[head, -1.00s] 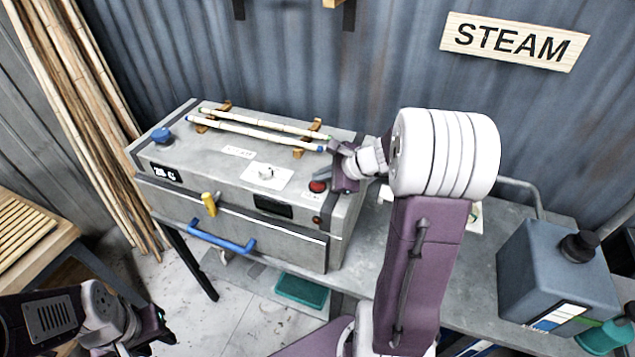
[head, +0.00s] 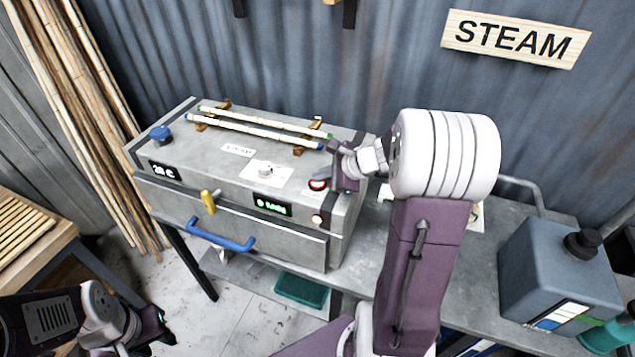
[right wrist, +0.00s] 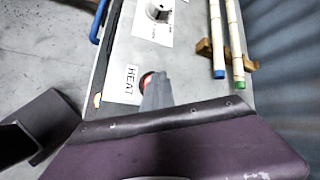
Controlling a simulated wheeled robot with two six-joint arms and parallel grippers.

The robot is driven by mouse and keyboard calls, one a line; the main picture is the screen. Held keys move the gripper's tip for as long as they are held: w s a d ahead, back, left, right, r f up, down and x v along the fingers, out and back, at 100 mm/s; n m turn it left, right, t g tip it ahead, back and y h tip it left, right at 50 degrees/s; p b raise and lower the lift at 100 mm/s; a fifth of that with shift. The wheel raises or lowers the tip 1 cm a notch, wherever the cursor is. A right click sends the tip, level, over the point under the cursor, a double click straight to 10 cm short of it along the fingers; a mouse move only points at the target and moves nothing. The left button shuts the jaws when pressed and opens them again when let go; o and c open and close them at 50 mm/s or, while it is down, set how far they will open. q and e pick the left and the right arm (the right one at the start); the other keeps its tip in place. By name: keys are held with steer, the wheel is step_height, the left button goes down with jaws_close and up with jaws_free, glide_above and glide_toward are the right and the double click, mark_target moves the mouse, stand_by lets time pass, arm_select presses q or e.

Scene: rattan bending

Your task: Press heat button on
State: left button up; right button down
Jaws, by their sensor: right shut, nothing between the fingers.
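The red heat button (head: 318,184) is on the right end of the grey steam box's top (head: 215,150), and its rim glows. In the right wrist view, the button (right wrist: 146,79) sits beside a HEAT label (right wrist: 127,84), partly hidden by my fingers. My right gripper (head: 326,175) is shut and empty, its fingertips at the button; they also show in the right wrist view (right wrist: 157,92). The small display (head: 271,205) shows green text, and the small lamp (head: 317,220) on the front is lit. My left gripper (head: 150,325) is at lower left, away from the box; its jaws are unclear.
Two rattan poles (head: 262,128) lie on wooden rests on top of the box. A dial (head: 265,171), a yellow lever (head: 208,202) and a blue handle (head: 221,238) are nearby. A grey canister (head: 550,275) stands on the bench at right.

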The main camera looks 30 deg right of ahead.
mark_target(321, 184)
stand_by(0.3)
steer(key=shift+r+p, duration=0.35)
step_height(321, 184, up, 6)
steer(key=p, duration=0.5)
stand_by(0.3)
